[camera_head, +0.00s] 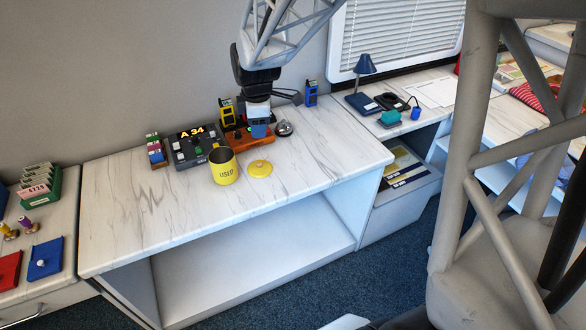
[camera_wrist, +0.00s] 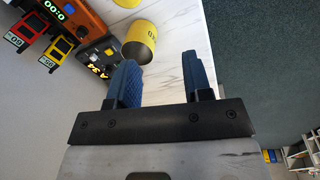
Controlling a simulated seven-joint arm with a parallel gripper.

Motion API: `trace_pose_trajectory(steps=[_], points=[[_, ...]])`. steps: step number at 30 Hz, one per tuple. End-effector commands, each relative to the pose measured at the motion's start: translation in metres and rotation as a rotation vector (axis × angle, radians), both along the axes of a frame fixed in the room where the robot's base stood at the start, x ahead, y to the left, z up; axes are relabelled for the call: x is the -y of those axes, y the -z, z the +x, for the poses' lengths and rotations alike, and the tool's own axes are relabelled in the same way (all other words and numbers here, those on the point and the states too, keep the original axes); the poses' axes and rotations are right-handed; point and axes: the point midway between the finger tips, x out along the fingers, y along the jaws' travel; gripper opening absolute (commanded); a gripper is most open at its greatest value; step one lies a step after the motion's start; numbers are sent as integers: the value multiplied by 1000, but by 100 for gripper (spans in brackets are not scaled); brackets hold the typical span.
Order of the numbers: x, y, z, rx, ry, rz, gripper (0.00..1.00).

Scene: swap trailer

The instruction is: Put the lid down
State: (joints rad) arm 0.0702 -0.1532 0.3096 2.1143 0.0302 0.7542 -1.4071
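The yellow lid (camera_head: 260,168) with a small knob lies flat on the white marbled counter, just right of the yellow can. The can (camera_head: 223,166), marked USED, stands upright with its top uncovered. In the wrist view the can (camera_wrist: 141,42) shows beyond the fingers, and a yellow piece that looks like the lid (camera_wrist: 127,2) is cut off at the top edge. My gripper (camera_head: 259,130) is above the back of the counter, behind the lid. In the wrist view my gripper (camera_wrist: 160,68) has its blue fingers apart with nothing between them.
A grey box with an A 34 display (camera_head: 195,147) stands left of the can. An orange device (camera_wrist: 62,12), a yellow device (camera_head: 227,111) and a silver bell (camera_head: 284,128) are near my gripper. The counter's (camera_head: 130,205) front and left are clear.

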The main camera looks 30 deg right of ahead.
Motion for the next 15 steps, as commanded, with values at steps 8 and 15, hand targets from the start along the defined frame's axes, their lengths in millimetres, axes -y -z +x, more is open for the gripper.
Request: trace_pose_trajectory(steps=[8,15], points=[[-13,-47,-71,28,330,39,46],[-21,-74,-134,51,620,81,46]])
